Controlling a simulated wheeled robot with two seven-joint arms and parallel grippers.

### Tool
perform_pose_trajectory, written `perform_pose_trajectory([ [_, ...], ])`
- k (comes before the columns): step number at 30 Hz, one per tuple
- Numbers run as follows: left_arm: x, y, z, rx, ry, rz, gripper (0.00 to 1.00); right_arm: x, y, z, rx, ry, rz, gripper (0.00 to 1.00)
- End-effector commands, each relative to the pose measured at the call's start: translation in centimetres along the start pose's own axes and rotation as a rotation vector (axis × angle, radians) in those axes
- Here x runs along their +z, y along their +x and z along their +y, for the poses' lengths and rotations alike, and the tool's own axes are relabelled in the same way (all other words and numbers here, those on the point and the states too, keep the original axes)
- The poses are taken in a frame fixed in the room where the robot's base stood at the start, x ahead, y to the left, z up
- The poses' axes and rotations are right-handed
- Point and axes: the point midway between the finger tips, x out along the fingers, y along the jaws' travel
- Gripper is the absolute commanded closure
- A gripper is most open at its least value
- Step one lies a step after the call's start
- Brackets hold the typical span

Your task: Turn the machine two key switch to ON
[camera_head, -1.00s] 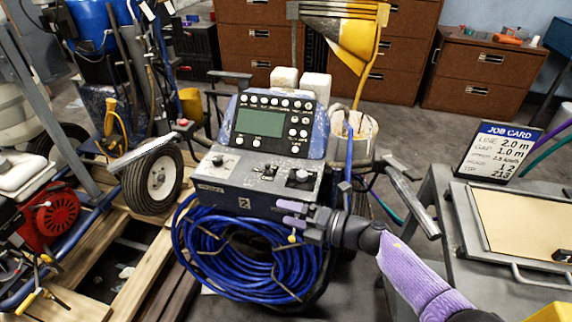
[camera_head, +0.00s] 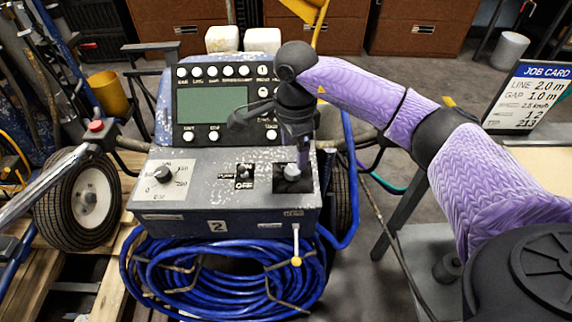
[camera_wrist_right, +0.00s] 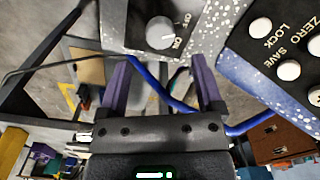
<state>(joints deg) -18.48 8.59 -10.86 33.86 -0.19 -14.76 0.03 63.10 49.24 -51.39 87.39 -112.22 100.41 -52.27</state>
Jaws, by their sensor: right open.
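Machine two (camera_head: 217,226), a speckled grey and blue control box marked 2, stands in the middle of the head view. Its key switch (camera_head: 291,172) is a round grey knob on a black plate at the right of the lower panel. My right gripper (camera_head: 303,163) points down over it, partly covering it. In the right wrist view the knob (camera_wrist_right: 159,33) lies just beyond and between the purple fingertips of the open gripper (camera_wrist_right: 159,62), apart from both. OFF and ON labels show beside the knob; its exact setting is unclear. My left gripper is not in view.
The panel also has a toggle switch (camera_head: 244,172), a dial (camera_head: 162,174) and a screen (camera_head: 212,106) with buttons. A coiled blue hose (camera_head: 210,270) hangs below. A wheel (camera_head: 85,198) stands left, a job card (camera_head: 535,97) right.

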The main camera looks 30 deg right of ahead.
Motion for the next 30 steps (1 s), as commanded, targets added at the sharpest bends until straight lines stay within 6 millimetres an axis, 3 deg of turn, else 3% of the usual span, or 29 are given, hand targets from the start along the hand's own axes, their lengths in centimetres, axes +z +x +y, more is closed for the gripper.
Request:
perform_pose_trajectory([
  [1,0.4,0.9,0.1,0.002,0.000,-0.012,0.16,0.0,1.9,0.1,0.007,0.000,0.000,0.16],
  [6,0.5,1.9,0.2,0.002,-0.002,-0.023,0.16,0.1,4.9,0.0,0.004,0.001,-0.003,0.16],
  [17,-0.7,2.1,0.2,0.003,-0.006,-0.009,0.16,0.1,5.6,0.0,0.000,0.002,-0.004,0.16],
  [27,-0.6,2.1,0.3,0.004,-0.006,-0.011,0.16,0.1,5.5,0.0,0.001,0.002,-0.004,0.88],
  [29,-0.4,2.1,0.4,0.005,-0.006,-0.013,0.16,0.1,5.5,0.0,0.001,0.002,-0.005,1.00],
  [30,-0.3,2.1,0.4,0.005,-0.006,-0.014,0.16,0.1,5.5,0.0,0.001,0.002,-0.005,1.00],
])
